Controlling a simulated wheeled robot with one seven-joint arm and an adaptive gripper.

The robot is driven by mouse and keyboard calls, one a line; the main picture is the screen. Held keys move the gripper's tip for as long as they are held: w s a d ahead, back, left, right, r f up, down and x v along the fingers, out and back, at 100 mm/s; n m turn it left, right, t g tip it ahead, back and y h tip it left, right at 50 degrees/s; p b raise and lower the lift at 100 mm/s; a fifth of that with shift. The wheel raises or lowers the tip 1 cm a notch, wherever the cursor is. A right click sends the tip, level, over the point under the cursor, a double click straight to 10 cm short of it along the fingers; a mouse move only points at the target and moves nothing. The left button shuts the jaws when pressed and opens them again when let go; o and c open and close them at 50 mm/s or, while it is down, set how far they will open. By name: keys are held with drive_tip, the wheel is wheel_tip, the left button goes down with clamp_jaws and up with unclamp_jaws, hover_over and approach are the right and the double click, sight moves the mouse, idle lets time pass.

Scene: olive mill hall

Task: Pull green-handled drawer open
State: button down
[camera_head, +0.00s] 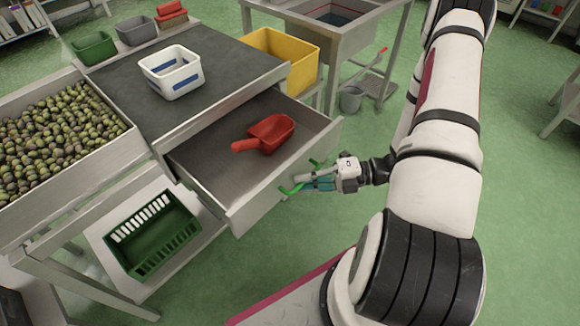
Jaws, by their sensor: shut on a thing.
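The drawer (262,202) of the grey work table stands pulled out, with its inside in view. A red scoop (268,133) lies in it. The green handle (290,190) is on the drawer's front, and its middle is partly hidden by my gripper. My gripper (305,183) reaches in from the right and is shut on the green handle.
A white basket (171,72) with blue patches stands on the dark table top (215,55). A bin of olives (60,138) is at the left. A green crate (152,235) sits on the lower shelf. A yellow bin (283,60) stands behind. The floor before the drawer is clear.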

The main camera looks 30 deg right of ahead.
drive_tip(key=shift+s+d, duration=0.35)
drive_tip(key=shift+s, duration=0.55)
drive_tip(key=c, duration=1.7)
unclamp_jaws()
drive_tip(key=shift+d, duration=0.1)
drive_tip(key=v, duration=1.2)
